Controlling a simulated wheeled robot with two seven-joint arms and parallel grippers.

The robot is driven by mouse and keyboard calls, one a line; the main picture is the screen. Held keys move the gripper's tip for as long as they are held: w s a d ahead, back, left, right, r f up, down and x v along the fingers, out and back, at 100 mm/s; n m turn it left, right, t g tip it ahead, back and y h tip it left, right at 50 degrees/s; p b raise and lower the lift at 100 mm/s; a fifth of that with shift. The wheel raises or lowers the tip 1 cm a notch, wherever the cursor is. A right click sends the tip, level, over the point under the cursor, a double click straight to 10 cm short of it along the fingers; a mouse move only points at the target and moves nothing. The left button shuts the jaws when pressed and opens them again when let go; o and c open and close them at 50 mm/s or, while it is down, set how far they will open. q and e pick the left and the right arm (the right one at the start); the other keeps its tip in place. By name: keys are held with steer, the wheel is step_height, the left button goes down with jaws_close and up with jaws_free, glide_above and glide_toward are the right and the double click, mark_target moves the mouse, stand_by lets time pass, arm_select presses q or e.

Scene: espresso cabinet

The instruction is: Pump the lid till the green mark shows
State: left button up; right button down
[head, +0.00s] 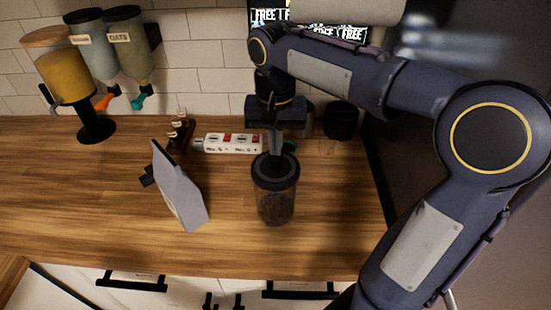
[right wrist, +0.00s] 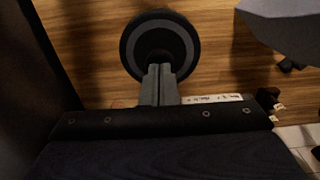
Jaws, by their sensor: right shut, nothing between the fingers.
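A clear jar (head: 276,204) with dark contents stands upright on the wooden counter. Its round black lid (head: 275,166) has a grey ring and is also seen from above in the right wrist view (right wrist: 186,46). My right gripper (head: 274,155) is shut and empty, pointing down with its fingertips at the lid's centre. In the right wrist view the shut fingers (right wrist: 158,72) overlap the lid's middle and hide part of it. I cannot tell whether they touch it or press it. No green mark is visible on the lid. My left gripper is not in view.
A grey angled panel (head: 180,188) stands left of the jar. A white power strip (head: 233,143) lies behind it. A dark cup (head: 341,120) stands at the back right. Dispensers (head: 66,80) stand at the back left. The counter (head: 90,195) is clear at the left.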

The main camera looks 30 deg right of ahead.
steer(key=shift+f+b, duration=0.45)
steer(key=shift+f, duration=0.4)
steer(key=shift+r, duration=0.15)
step_height(320, 180, up, 7)
steer(key=p, duration=0.7)
stand_by(0.8)
